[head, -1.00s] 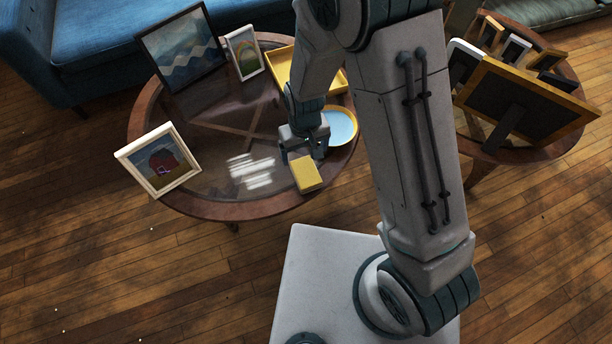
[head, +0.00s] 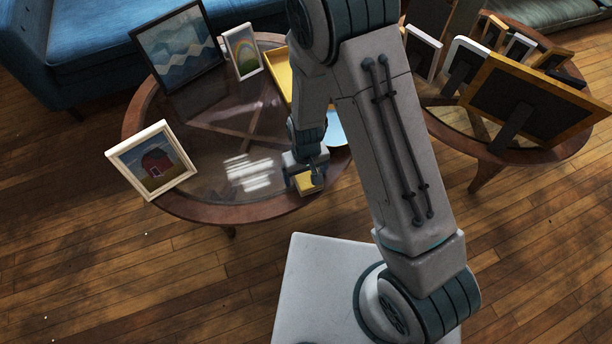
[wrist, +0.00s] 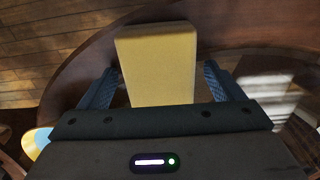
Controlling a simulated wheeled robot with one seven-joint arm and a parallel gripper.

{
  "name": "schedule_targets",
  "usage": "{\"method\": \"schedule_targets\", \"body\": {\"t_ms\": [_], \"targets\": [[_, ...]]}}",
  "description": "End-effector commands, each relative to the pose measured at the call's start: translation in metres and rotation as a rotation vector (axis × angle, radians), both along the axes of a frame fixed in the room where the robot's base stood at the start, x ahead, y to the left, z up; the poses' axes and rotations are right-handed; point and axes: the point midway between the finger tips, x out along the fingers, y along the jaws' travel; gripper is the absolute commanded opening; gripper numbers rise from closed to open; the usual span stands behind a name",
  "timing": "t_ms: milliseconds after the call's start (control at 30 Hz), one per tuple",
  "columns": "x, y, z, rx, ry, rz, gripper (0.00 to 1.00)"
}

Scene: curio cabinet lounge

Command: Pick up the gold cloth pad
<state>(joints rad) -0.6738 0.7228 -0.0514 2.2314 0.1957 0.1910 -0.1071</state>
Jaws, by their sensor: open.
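The gold cloth pad (wrist: 157,62) is a yellow block lying near the front rim of the round glass-topped table (head: 200,207). In the wrist view it lies between the two fingers of my gripper (wrist: 160,88), with a gap on each side. My gripper is open, over the pad. In the head view my gripper (head: 305,183) hides most of the pad (head: 308,184), and only a small yellow part shows.
A yellow tray (head: 277,72) and a blue dish with a yellow rim (head: 335,127), partly hidden by my arm, are behind. A white barn picture frame (head: 153,161) stands at left. More frames stand on a second table (head: 460,122) at right. The table's middle glass is bare.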

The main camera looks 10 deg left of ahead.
Motion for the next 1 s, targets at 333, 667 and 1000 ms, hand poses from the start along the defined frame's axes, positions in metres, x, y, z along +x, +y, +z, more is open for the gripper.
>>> {"method": "schedule_targets", "body": {"t_ms": [333,667,1000], "targets": [[0.0,0.0,0.001,0.0,0.0,0.0,0.38],[0.0,0.0,0.008,0.001,-0.001,0.0,0.35],[-0.006,-0.021,0.058,-0.001,0.002,-0.006,0.35]]}}
